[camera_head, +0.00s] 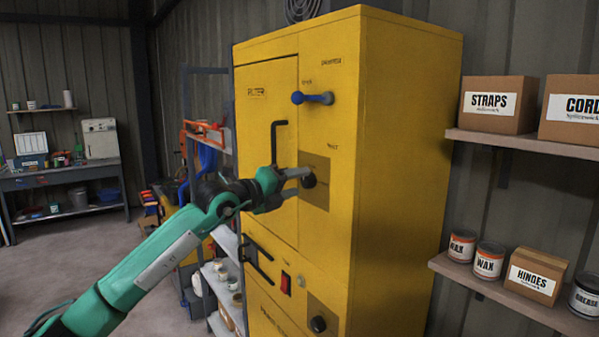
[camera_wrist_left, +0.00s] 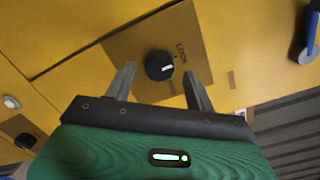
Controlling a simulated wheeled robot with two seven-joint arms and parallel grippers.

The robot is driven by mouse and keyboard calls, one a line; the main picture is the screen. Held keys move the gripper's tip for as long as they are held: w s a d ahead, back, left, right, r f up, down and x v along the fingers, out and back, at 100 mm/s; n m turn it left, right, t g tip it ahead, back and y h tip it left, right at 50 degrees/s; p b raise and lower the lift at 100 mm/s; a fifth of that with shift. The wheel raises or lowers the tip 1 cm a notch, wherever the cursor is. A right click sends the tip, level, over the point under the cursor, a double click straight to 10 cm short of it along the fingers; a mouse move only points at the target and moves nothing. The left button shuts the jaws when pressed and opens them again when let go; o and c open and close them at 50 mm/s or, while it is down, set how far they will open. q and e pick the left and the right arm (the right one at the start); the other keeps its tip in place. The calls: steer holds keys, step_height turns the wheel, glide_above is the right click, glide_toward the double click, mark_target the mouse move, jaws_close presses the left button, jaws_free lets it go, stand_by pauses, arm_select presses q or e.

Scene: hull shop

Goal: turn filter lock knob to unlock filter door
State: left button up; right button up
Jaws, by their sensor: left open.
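The filter lock knob (camera_head: 309,180) is a black round knob on a brown plate (camera_head: 318,195) on the front of the yellow cabinet (camera_head: 400,150). In the left wrist view the knob (camera_wrist_left: 159,66) has a white mark, and "LOCK" is printed beside it. My left gripper (camera_head: 300,180) is open and points at the knob. In the wrist view its fingers (camera_wrist_left: 157,82) lie on either side and a little below the knob; whether they touch it I cannot tell. The filter door (camera_head: 262,100) looks closed, with a black handle (camera_head: 275,135). My right gripper is not in view.
A blue lever (camera_head: 314,98) sticks out above the knob. A red switch (camera_head: 285,282) and a second black knob (camera_head: 318,324) are lower on the cabinet. Shelves with boxes and cans (camera_head: 487,262) stand at the right. A workbench (camera_head: 80,174) is far left, with open floor before it.

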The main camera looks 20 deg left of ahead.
arm_select(q)
steer(key=shift+p+x, duration=0.3)
steer(key=shift+x, duration=0.6)
steer(key=c, duration=1)
steer(key=shift+f+b, duration=0.25)
steer(key=shift+b, duration=0.4)
steer(key=m+b, duration=0.9)
steer(key=b, duration=0.3)
steer(key=shift+f+m+h, duration=0.15)
steer(key=shift+m+h, duration=0.15)
steer(key=shift+h, duration=0.1)
steer(key=m+b, duration=0.3)
steer(key=m, duration=0.1)
steer(key=shift+m, duration=0.3)
steer(key=m+h+b, duration=0.1)
steer(key=m, duration=0.3)
steer(key=shift+r, duration=0.2)
steer(key=shift+m, duration=0.5)
